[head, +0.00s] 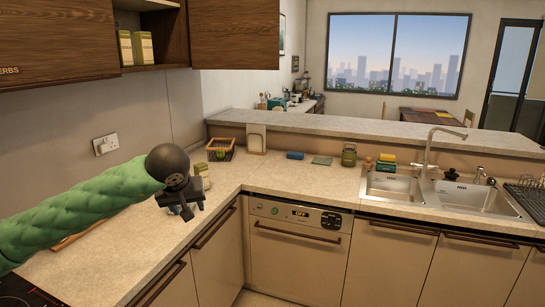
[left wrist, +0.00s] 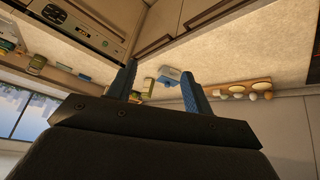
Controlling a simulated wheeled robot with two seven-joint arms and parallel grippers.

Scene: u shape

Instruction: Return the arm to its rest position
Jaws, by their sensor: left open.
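My left arm (head: 90,205), in a green quilted sleeve, reaches in from the left over the counter in the head view. My left gripper (head: 182,208) is above the counter near the inner corner, pointing down. In the left wrist view its two blue fingers (left wrist: 160,70) stand apart with nothing held between them. The arm hides part of the counter behind it. My right gripper is in neither view.
A wooden board edge (head: 78,237) and a black hob (head: 18,292) lie near the arm. A basket (head: 220,149) stands at the back corner. An open upper cabinet (head: 145,45) is above. The sink (head: 395,187) is right.

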